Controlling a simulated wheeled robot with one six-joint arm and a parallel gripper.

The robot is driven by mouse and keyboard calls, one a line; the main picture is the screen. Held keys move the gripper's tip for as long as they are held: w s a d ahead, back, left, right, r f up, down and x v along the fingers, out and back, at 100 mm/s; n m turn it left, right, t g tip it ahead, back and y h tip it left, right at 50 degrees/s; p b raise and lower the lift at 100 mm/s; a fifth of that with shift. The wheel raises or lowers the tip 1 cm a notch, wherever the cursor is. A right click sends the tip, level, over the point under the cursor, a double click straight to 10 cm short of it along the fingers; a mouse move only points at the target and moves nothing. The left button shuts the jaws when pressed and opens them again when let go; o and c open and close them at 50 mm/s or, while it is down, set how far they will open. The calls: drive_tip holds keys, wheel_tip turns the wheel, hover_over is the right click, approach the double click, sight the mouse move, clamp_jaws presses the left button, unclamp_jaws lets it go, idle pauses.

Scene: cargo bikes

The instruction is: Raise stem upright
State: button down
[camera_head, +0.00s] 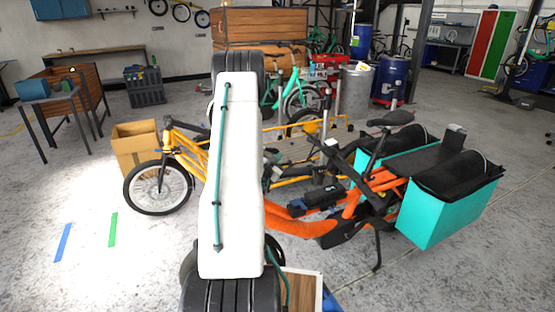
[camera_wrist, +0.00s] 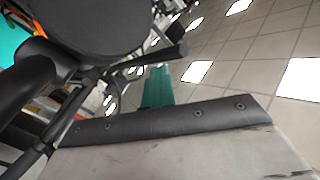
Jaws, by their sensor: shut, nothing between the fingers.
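The orange cargo bike (camera_head: 350,208) stands in the middle of the head view, with teal side boxes at its rear. A dark, slanted bar with a pale end (camera_head: 340,153) shows above its frame; I cannot tell for sure whether it is the stem. My white arm link hides the bike's front. My gripper is not clear in the head view. In the wrist view my gripper (camera_wrist: 157,88) shows as teal fingers close together, shut and empty. A black bar (camera_wrist: 130,66) lies across beyond them, close by; I cannot tell whether they touch.
A yellow cargo bike (camera_head: 180,165) stands close behind. A cardboard box (camera_head: 134,146), a wooden bench and blue barrels are further back. The floor at left is open, with blue and green tape marks. A large black rounded shape (camera_wrist: 85,22) fills the wrist view's upper left.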

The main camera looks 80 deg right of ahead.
drive_tip(key=c, duration=0.9)
unclamp_jaws()
drive_tip(key=shift+v, duration=3.85)
